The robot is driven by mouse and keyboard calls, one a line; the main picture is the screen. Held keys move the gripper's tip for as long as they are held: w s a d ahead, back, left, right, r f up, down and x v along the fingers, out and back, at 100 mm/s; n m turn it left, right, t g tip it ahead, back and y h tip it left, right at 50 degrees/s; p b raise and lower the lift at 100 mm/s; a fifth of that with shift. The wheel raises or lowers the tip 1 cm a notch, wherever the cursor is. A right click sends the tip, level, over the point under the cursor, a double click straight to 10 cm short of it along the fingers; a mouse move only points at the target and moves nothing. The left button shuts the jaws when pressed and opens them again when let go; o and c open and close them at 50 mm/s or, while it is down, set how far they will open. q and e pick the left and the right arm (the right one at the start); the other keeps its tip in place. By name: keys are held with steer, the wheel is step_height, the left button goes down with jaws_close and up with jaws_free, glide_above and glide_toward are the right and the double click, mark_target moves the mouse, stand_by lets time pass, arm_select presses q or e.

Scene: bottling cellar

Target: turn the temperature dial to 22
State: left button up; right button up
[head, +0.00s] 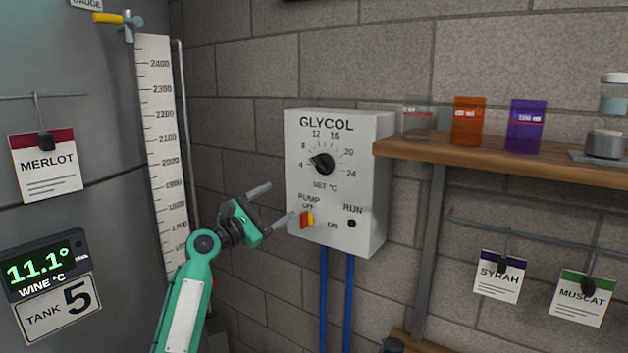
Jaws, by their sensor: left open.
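The temperature dial (324,163) is a round black knob on the white GLYCOL box (366,185) on the wall. Its scale runs from 4 at the left over the top to 24 at the right. The pointer faces left and slightly up, roughly between 4 and 8. My left gripper (280,201) is open and empty, with its two grey fingers pointing toward the box's left side. It is left of and below the dial, apart from it. Whether the fingers touch the box I cannot tell. My right gripper is not in view.
A red and yellow pump switch (307,220) sits below the dial near my left fingertips, with a black RUN spot (352,223) to its right. A wooden shelf (500,164) with containers juts out at right. Blue pipes (349,300) run below the box. A steel tank stands at left.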

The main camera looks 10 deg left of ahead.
mark_target(317, 167)
arm_select(q)
steer(key=shift+h, duration=0.4)
steer(key=r+p+x, duration=0.1)
steer(key=x, duration=0.3)
steer(key=p+x, duration=0.2)
steer(key=x, duration=0.2)
steer(key=s+r+p+x, duration=0.1)
steer(key=p+x, duration=0.1)
steer(key=x, duration=0.2)
steer(key=shift+w+d+r, duration=0.1)
steer(key=shift+r, duration=0.25)
steer(key=shift+p+x, duration=0.3)
steer(key=shift+x, duration=0.6)
steer(key=shift+f, duration=0.15)
